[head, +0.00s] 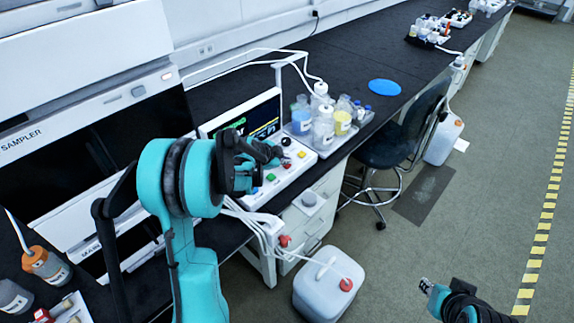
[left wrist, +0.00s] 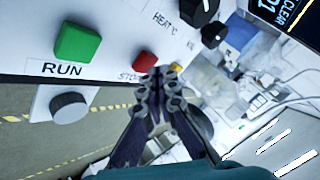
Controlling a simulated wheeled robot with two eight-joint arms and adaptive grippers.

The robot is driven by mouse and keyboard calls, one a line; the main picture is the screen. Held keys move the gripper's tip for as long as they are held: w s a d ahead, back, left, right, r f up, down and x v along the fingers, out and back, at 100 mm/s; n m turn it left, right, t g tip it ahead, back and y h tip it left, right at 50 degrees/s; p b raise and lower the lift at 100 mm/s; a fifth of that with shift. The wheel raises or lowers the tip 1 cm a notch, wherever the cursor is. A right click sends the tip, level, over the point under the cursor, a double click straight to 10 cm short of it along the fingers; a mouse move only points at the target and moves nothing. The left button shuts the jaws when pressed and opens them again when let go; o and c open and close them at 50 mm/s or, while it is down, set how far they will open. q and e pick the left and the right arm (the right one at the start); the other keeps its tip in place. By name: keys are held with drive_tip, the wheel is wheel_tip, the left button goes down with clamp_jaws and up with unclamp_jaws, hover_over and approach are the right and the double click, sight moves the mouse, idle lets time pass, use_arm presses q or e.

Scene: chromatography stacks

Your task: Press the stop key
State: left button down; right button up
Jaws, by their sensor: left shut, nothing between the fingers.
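The red stop key (left wrist: 145,62) sits on the white control panel (left wrist: 120,20), its label partly hidden behind my fingers. In the left wrist view, my left gripper (left wrist: 165,76) is shut and empty, its fingertips just beside and below the red key. I cannot tell whether they touch it. The green key marked RUN (left wrist: 77,41) is to the left. In the head view, my left gripper (head: 270,154) hangs over the panel, close to the red key (head: 287,165). My right gripper (head: 429,288) is at the lower right, away from the bench, too small to read.
A HEAT dial (left wrist: 198,10) and a grey knob (left wrist: 69,106) are near the keys. The screen (head: 262,118) stands behind the panel. A tray of bottles (head: 323,130) is to its right. A white canister (head: 328,285) and a chair (head: 385,145) stand on the floor.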

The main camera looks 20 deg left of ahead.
sight(286, 166)
use_arm(q)
drive_tip(key=shift+f, duration=0.55)
idle(0.4)
drive_tip(key=shift+r, duration=0.1)
drive_tip(key=shift+r+p, duration=0.5)
drive_tip(key=shift+r, duration=0.4)
wheel_tip(286, 166, up, 5)
drive_tip(key=p, duration=0.3)
drive_tip(key=shift+p, duration=0.3)
idle(0.5)
